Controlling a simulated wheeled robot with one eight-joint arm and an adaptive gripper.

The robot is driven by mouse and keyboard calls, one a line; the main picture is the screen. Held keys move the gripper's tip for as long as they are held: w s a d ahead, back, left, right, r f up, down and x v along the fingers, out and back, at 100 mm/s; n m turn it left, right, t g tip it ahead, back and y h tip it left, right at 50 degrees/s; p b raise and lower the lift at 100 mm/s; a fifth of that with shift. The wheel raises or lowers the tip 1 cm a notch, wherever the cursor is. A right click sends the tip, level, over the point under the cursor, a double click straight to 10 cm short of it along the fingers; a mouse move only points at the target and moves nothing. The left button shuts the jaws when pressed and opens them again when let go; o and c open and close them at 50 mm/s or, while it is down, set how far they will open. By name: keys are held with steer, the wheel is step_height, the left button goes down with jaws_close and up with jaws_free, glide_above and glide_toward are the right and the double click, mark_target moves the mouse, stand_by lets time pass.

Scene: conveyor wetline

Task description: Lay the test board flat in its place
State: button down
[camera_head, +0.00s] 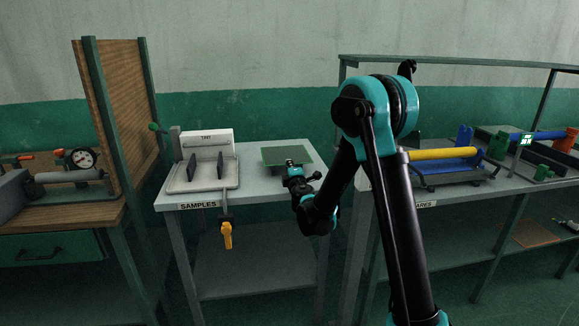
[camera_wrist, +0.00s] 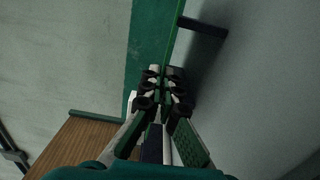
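The test board, a flat dark green sheet (camera_head: 284,155), shows level above the right part of the samples table. In the wrist view the test board is seen edge-on as a thin green line (camera_wrist: 178,30). My gripper (camera_head: 293,165) is at its near edge, and its two fingers (camera_wrist: 165,80) close together on that edge. A dark post (camera_wrist: 205,28) stands out from the tabletop, its end close to the board. I cannot tell whether the board touches it. What lies under the board is hidden in the head view.
The samples table (camera_head: 257,187) also carries a white TINT unit (camera_head: 205,140) with two dark upright plates, left of the board. A yellow handle (camera_head: 227,236) hangs at its front. A workbench (camera_head: 75,212) stands left; spares shelving (camera_head: 450,189) stands right.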

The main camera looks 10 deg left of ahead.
steer(key=shift+f, duration=0.4)
stand_by(0.6)
steer(key=c, duration=1.8)
jaws_free()
steer(key=shift+c, duration=0.2)
steer(key=shift+f, duration=0.1)
steer(key=shift+v, duration=2.75)
steer(key=o, duration=0.6)
steer(key=shift+c, duration=0.2)
